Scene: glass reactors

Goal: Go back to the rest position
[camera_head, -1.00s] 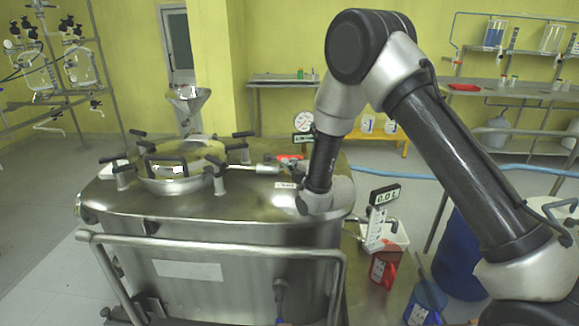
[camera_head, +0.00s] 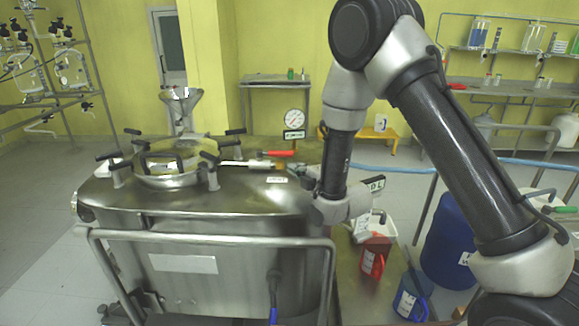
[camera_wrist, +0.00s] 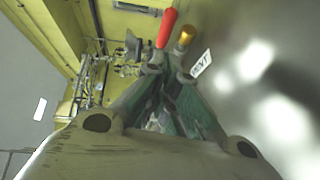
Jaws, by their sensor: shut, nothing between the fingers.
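My gripper (camera_wrist: 163,68) is shut and empty in the wrist view, its dark green fingers meeting at the tips. In the head view my wrist hangs over the right edge of the steel reactor lid (camera_head: 220,202), and the fingers are small and hard to make out. A red valve handle (camera_head: 280,153) lies just left of my wrist; it also shows beyond the fingertips in the wrist view (camera_wrist: 167,27), beside a brass-coloured knob (camera_wrist: 186,36) and a white VENT label (camera_wrist: 201,63). The fingers appear apart from the handle.
A pressure gauge (camera_head: 294,119) stands behind the handle. A round hatch (camera_head: 165,165) with several clamps is on the lid's left. A steel rail (camera_head: 210,242) runs in front. Right of my wrist stand a red jug (camera_head: 374,257), a blue jug (camera_head: 411,297) and a blue drum (camera_head: 452,245).

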